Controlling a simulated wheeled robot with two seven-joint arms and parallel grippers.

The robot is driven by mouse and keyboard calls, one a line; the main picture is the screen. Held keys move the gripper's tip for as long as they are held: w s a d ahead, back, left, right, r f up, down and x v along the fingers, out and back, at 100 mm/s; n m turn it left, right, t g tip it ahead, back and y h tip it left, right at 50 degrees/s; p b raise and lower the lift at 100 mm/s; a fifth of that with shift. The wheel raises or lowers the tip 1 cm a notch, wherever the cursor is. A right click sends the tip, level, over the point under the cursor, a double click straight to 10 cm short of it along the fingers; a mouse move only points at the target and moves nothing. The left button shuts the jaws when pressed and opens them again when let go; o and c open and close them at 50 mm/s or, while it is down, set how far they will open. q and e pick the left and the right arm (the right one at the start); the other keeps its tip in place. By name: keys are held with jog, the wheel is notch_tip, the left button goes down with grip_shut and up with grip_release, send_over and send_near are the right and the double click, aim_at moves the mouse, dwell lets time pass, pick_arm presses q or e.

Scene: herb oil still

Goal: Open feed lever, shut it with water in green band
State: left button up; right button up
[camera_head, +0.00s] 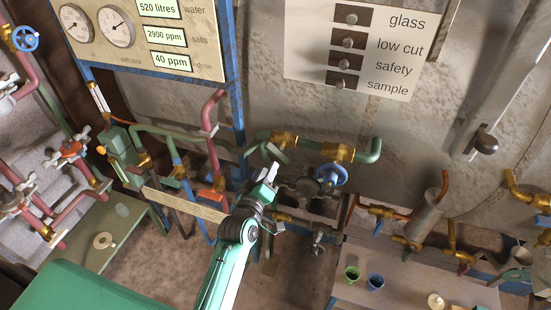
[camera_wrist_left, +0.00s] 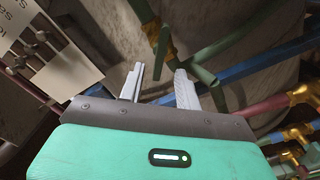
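My left gripper (camera_head: 271,170) reaches up from the bottom middle in the head view, just below a brass valve (camera_head: 285,139) on a green pipe. A short dull-green handle (camera_head: 276,153) hangs by that valve, close to the fingertips; I cannot tell whether they touch. No label marks it as the feed lever. In the left wrist view the two grey fingers (camera_wrist_left: 160,78) stand apart with nothing clearly held between them. A panel (camera_head: 190,65) reads 520 litres water, 2900 ppm salts and 40 ppm dose. I cannot make out a green band. My right gripper is not in view.
A blue handwheel (camera_head: 333,175) is close right of my gripper, and a red-orange handle (camera_head: 210,195) is to its left. Pipes crowd this area. Green and blue cups (camera_head: 352,274) stand on a low bench at right. A label board (camera_head: 354,45) hangs above.

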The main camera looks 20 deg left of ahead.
aim_at(275, 157)
pick_arm(q)
jog(key=w+b, duration=0.2)
jog(key=w, duration=0.4)
jog(key=shift+f, duration=0.1)
jog(key=shift+w, duration=0.55)
grip_shut()
